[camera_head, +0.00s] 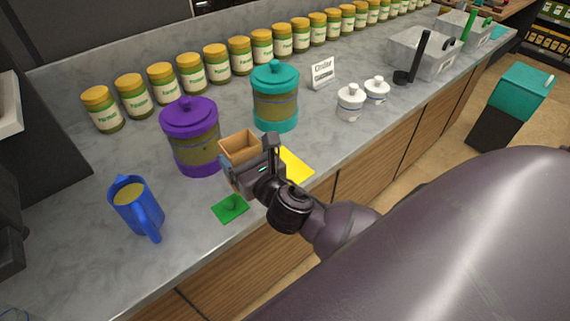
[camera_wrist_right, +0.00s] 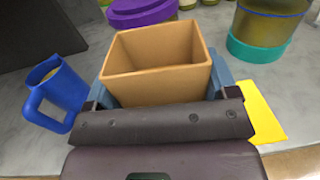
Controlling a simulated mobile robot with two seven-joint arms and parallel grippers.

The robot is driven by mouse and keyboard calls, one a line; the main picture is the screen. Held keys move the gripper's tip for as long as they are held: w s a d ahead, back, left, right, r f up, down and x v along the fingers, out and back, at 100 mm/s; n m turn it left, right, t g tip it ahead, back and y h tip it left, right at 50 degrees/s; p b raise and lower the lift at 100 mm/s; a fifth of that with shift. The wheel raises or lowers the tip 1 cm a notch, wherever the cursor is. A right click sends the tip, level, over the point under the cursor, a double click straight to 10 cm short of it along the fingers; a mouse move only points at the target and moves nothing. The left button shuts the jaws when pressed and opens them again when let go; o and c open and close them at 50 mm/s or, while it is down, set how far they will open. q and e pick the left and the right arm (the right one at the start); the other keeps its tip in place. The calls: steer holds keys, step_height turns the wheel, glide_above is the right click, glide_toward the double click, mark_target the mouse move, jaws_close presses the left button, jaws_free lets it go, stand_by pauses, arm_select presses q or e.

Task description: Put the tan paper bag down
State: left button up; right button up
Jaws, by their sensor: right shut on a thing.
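The tan paper bag (camera_head: 241,148) is a small open-topped box shape, held upright by my right gripper (camera_head: 252,170) over the counter's front part. In the right wrist view the bag (camera_wrist_right: 158,65) sits between the two blue-grey fingers, and its inside looks empty. My right gripper is shut on it. The bag's underside is hidden, so I cannot tell whether it touches the counter. A yellow sheet (camera_head: 293,165) lies just right of the gripper, and a green sheet (camera_head: 230,208) lies in front of it. My left gripper is not in view.
A purple canister (camera_head: 190,138) stands close behind the bag, with a teal canister (camera_head: 275,98) to the right. A blue pitcher (camera_head: 136,207) stands left. Several yellow-lidded jars line the back. The grey counter (camera_head: 190,242) is bare between pitcher and green sheet.

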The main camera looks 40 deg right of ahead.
steer(key=shift+w+d+r, duration=0.1)
steer(key=shift+d+r, duration=0.1)
steer(key=shift+d, duration=0.1)
steer(key=w+d+r+m+h+p, duration=0.25)
steer(key=d+r+h, duration=0.25)
steer(key=d+r, duration=0.65)
arm_select(q)
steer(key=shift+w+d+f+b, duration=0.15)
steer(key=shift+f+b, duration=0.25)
steer(key=shift+b, duration=0.8)
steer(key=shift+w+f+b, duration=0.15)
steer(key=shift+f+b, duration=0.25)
steer(key=shift+b, duration=0.8)
arm_select(e)
steer(key=shift+m+g+h, duration=0.3)
steer(key=shift+m+g, duration=0.1)
steer(key=shift+m, duration=0.15)
steer(key=shift+w+a+f, duration=0.1)
steer(key=shift+a+f, duration=0.05)
steer(key=shift+f, duration=2.95)
steer(key=shift+a+f, duration=0.15)
steer(key=shift+f, duration=3)
steer(key=shift+w+a+f, duration=0.1)
steer(key=shift+a+f, duration=0.05)
steer(key=shift+f, duration=2.95)
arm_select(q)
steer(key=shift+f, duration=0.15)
arm_select(e)
steer(key=shift+s+f, duration=0.1)
steer(key=shift+f, duration=0.1)
